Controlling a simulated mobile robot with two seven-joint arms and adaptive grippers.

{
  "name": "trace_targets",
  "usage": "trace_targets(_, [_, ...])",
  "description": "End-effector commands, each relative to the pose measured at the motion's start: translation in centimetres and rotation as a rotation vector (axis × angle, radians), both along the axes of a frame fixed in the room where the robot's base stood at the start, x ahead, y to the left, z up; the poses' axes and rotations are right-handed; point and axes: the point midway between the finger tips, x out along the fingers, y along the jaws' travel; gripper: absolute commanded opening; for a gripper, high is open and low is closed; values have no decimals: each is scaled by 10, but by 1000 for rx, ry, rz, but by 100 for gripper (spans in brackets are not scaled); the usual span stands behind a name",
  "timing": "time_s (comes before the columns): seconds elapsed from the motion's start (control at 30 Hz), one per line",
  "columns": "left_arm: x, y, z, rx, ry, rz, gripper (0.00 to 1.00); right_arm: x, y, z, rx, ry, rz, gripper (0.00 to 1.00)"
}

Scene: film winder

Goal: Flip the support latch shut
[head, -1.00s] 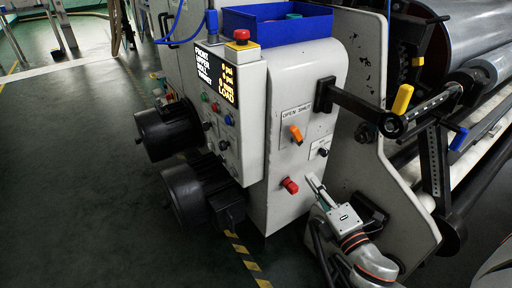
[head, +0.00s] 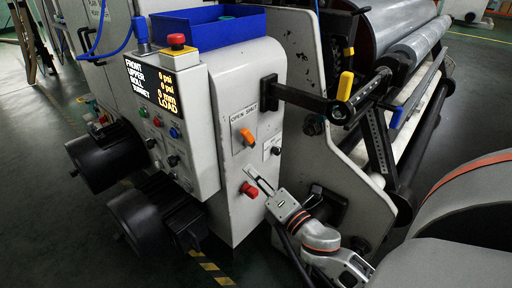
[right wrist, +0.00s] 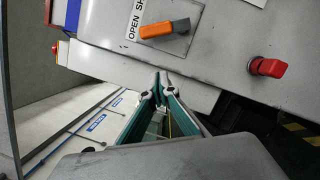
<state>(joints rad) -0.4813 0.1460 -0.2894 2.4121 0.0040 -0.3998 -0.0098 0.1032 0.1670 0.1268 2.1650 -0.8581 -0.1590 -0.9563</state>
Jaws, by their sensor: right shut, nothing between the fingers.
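I cannot tell for certain which part is the support latch. A black arm (head: 300,97) juts from the machine's front face, with a yellow handle (head: 345,86) upright at its outer end and a blue handle (head: 397,117) beyond it. An orange switch (head: 247,136) sits by an OPEN SHUT label (head: 243,120); it also shows in the right wrist view (right wrist: 165,29). My right gripper (head: 259,180) is shut and empty, low in front of the face beside a red knob (head: 249,190). Its fingertips also show in the right wrist view (right wrist: 161,82). My left gripper is out of view.
The grey machine cabinet (head: 235,205) carries a blue bin (head: 210,27), a display (head: 155,72) and a red stop button (head: 177,39). A side plate (head: 340,185) and large rollers (head: 395,25) stand to the right. Black motors (head: 105,158) jut out at left.

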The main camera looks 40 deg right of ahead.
Motion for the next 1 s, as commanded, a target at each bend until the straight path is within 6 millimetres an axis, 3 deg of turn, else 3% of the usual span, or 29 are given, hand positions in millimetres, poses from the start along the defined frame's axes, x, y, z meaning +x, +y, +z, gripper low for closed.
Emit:
trace_targets(0.37, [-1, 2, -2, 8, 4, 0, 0, 71, -11, 10, -2, -2, 0, 0])
trace_targets(0.6, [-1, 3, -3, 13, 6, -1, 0, 70, -37, 25, -1, 0, 0, 0])
trace_targets(1.0, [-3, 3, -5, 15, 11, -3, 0, 70, -44, 28, 1, 1, 0, 0])
